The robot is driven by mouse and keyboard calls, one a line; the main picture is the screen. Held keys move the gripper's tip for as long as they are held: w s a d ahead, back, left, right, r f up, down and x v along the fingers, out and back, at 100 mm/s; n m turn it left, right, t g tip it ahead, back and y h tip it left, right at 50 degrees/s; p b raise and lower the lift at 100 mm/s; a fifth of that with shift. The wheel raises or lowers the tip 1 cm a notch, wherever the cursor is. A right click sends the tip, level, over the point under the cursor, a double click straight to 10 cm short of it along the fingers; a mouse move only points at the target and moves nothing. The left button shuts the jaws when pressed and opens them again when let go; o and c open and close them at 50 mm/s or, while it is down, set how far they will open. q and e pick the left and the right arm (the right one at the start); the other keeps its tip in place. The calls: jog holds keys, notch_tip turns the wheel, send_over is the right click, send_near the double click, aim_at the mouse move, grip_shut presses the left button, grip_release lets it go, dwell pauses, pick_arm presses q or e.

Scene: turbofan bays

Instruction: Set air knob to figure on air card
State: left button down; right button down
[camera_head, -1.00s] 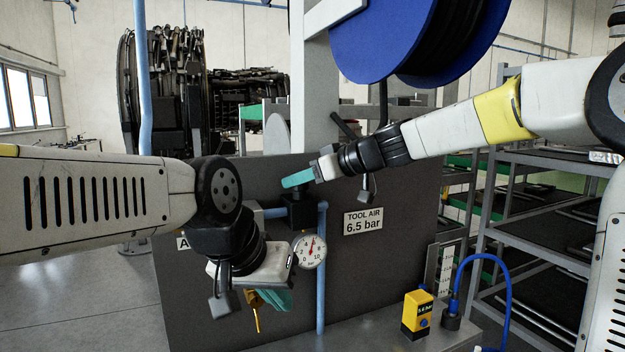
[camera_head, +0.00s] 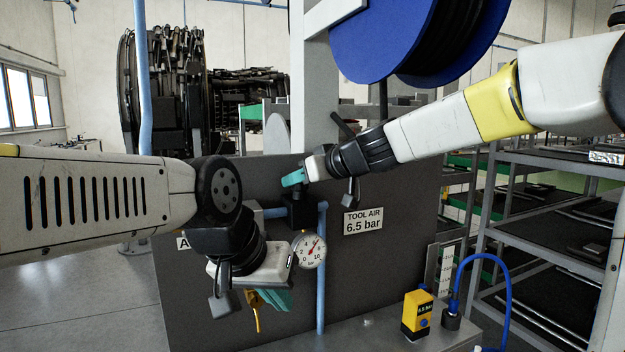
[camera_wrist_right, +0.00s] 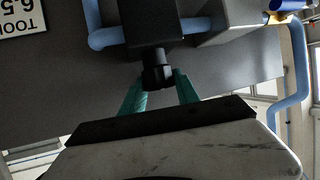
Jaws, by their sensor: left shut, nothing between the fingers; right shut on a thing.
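The air card (camera_head: 362,220) on the dark panel reads "TOOL AIR 6.5 bar". The round gauge (camera_head: 309,250) has its red needle tilted up and right; its exact figure is too small to read surely. My right gripper (camera_head: 292,178) is shut on the black air knob (camera_wrist_right: 157,70), above the regulator body (camera_head: 300,211); in the right wrist view its teal fingertips (camera_wrist_right: 160,84) sit on either side of the knob. My left gripper (camera_head: 272,299) is shut and empty, low before the panel, beside a yellow lever (camera_head: 256,318) that it partly hides.
A yellow box with a small display (camera_head: 417,312) stands on the grey bench (camera_head: 375,335) at the lower right. A blue hose (camera_head: 508,290) loops beside it. A blue pipe (camera_head: 321,290) runs down the panel. Shelving (camera_head: 540,240) stands at right, a blue reel (camera_head: 385,40) above.

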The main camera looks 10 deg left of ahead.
jog(key=c, duration=1.2)
grip_release()
jog(key=shift+d+r, duration=0.1)
jog(key=shift+d, duration=0.05)
jog(key=v, duration=0.7)
jog(key=shift+s+d, duration=0.2)
jog(key=shift+s, duration=0.05)
jog(key=s+d+f+m+h, duration=0.2)
jog(key=s+d+f, duration=0.3)
jog(key=d, duration=0.3)
jog(key=s+d+f+m+g+h, duration=0.1)
jog(key=s+d+f+m+h, duration=0.2)
jog(key=s+d+f, duration=0.3)
jog(key=s+d+f+m+g+h, duration=0.1)
jog(key=s+d+f+m+h, duration=0.2)
jog(key=s+d+f, duration=0.3)
jog(key=shift+s+d+m, duration=0.25)
jog(key=shift+s+d, duration=0.2)
jog(key=shift+d, duration=0.4)
jog(key=shift+s+d+m, duration=0.3)
jog(key=shift+s+d, duration=0.15)
jog(key=shift+d, duration=0.4)
jog(key=shift+s+d+m, duration=0.25)
jog(key=shift+s+d, duration=0.25)
jog(key=shift+d, duration=0.35)
